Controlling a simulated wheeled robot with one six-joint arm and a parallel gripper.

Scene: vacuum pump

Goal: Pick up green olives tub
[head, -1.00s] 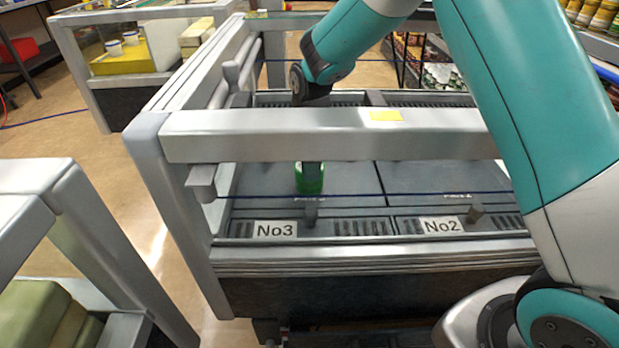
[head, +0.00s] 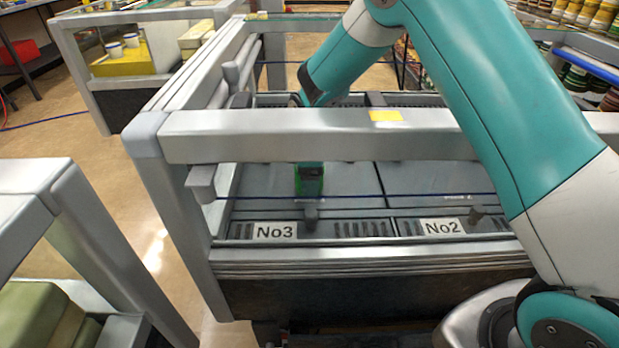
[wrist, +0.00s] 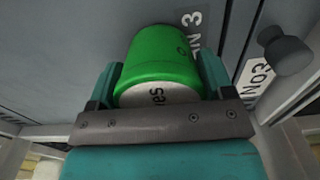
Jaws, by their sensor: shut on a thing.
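The green olives tub (wrist: 158,52) is a green cylinder with a pale end and partly readable dark lettering. In the wrist view it sits between the two teal fingers of my gripper (wrist: 160,68), one on each side. In the head view my gripper (head: 309,172) is inside the No3 bay, behind the front rail, and only a little green of the tub shows around it. My gripper is shut on the tub. I cannot tell whether the tub touches the bay's lid below.
The metal frame's front rail (head: 300,137) crosses in front of my arm. A blue cord (head: 400,195) runs across the bay. White labels No3 (head: 275,231) and No2 (head: 443,227) mark the front edge, with grey knobs nearby. Flat lid surface (head: 430,178) lies clear to the right.

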